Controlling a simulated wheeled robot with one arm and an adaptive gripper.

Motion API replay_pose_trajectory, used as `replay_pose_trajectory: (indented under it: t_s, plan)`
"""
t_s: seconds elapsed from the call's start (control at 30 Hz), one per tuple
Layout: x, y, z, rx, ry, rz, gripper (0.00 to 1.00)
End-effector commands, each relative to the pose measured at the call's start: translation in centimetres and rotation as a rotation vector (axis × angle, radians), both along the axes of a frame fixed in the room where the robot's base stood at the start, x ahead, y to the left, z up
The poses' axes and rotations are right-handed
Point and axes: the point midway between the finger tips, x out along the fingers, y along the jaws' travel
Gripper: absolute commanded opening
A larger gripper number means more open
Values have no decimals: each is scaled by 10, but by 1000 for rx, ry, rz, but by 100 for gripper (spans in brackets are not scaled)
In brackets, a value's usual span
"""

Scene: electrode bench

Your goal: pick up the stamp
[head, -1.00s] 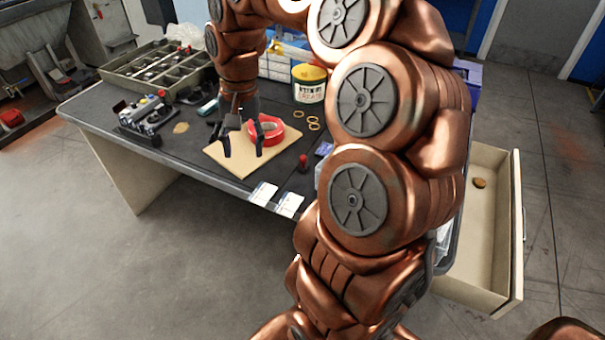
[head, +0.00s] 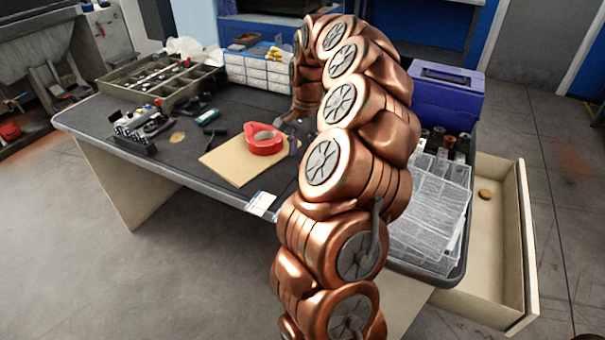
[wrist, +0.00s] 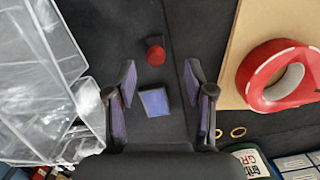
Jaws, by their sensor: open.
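The stamp, a small red-topped piece with a dark stem (wrist: 156,52), stands on the dark bench top in the wrist view. My gripper (wrist: 159,75) is open and empty above the bench, its two fingers apart on either side of a blue pad (wrist: 155,101). The stamp shows just past the fingertips, roughly centred between them, and is not touched. In the head view part of my gripper (head: 293,138) shows beside the tape, and my arm hides the stamp.
A red tape roll (wrist: 278,76) lies on a tan board (head: 238,163) beside the stamp. Clear plastic boxes (wrist: 38,75) stand on the other side. Two brass rings (wrist: 237,132) and a labelled can (wrist: 252,160) are near. An open drawer (head: 525,225) juts out at right.

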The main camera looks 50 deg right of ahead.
Motion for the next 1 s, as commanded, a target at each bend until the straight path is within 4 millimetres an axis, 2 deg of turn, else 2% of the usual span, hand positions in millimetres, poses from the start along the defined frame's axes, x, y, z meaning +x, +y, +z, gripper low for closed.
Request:
replay_pose_trajectory:
  t_s: [0.17, 0.5, 0.73, 1.0]
  plan:
    - [-3, 2, -10, 3, 1, 1, 54]
    - [-6, 6, -49, 2, 0, 4, 54]
    - [-6, 6, -51, 0, -1, 3, 54]
    - [-6, 6, -51, 1, 0, 3, 27]
